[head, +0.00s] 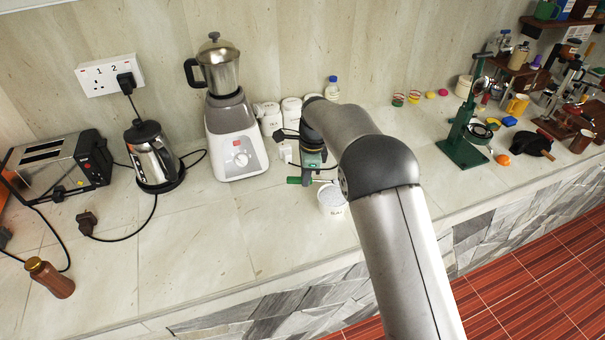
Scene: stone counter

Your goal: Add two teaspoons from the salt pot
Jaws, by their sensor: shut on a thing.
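A white pot (333,202) with dark lettering on its front stands on the counter in the middle of the head view; the lettering is too small to read surely. My gripper (311,177) points down just above and to the left of the pot's rim. It is shut on a green-handled teaspoon (293,180), whose handle sticks out to the left. The spoon's thin end reaches right toward the pot's mouth. I cannot tell whether its bowl holds anything. My arm comes from the lower right and hides part of the counter behind the pot.
A blender (232,135) stands left of my gripper, with white canisters (270,118) behind. A kettle (152,160), a toaster (60,165) and a brown bottle (50,278) are further left. A green stand (462,140) is at right. The counter's front left is mostly clear.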

